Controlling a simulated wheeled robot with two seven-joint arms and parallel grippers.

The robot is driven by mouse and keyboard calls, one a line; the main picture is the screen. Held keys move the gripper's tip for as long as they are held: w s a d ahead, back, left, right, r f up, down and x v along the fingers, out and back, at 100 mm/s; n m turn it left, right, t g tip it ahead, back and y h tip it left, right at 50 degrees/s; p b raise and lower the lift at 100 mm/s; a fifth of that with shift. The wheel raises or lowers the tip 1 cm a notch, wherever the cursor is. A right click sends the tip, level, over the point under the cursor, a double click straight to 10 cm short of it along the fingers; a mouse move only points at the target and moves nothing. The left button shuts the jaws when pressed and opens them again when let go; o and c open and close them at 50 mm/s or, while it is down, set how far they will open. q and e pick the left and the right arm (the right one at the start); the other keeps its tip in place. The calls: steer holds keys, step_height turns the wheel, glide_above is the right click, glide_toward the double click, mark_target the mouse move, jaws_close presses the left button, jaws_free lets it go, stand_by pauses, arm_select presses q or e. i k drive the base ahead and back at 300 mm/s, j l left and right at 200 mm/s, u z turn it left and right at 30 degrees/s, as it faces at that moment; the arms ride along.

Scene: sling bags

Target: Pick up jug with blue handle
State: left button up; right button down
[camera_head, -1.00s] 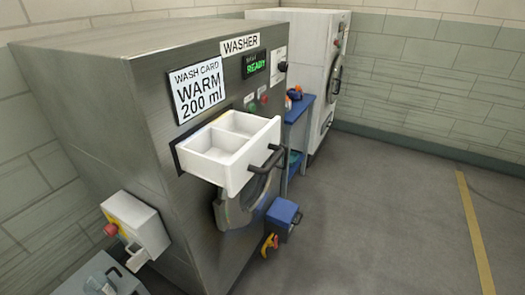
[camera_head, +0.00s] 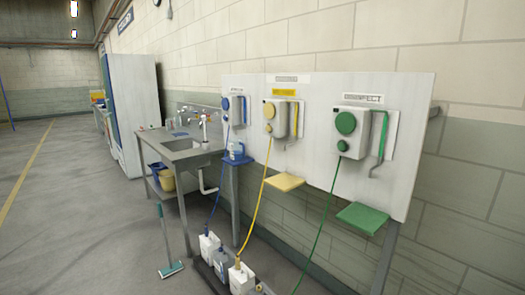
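A small pale container with blue on it (camera_head: 236,151) stands on the blue shelf (camera_head: 237,161) below the blue dispenser (camera_head: 236,110). It may be the jug with the blue handle, but it is too small to tell its handle clearly. Neither of my grippers shows in the head view.
Yellow (camera_head: 284,182) and green (camera_head: 362,218) shelves stick out from the white dispenser board (camera_head: 315,165). A steel sink table (camera_head: 184,153) and a squeegee (camera_head: 170,268) are left. Floor at left is clear.

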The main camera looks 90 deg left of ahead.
mark_target(237, 148)
steer(key=u, duration=3)
